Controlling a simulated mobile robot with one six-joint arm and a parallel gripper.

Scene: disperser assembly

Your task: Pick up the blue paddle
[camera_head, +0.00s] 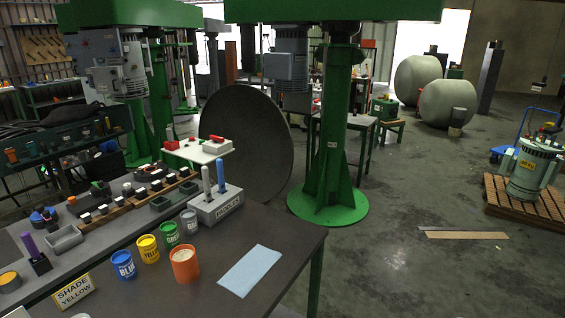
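The blue paddle (220,173) stands upright in a grey block holder (216,209) labelled "PADDLES" near the back right part of the dark table. Its lower end is hidden inside the block. A grey paddle (206,181) stands upright beside it on the left, in the same block. My gripper is not in view, so its position and state do not show.
Paint cans labelled blue (123,265), yellow (148,249) and green (169,235), a grey can (189,222) and an orange container (185,265) stand before the holder. A light blue cloth (250,270) lies right. Several small items line the left side.

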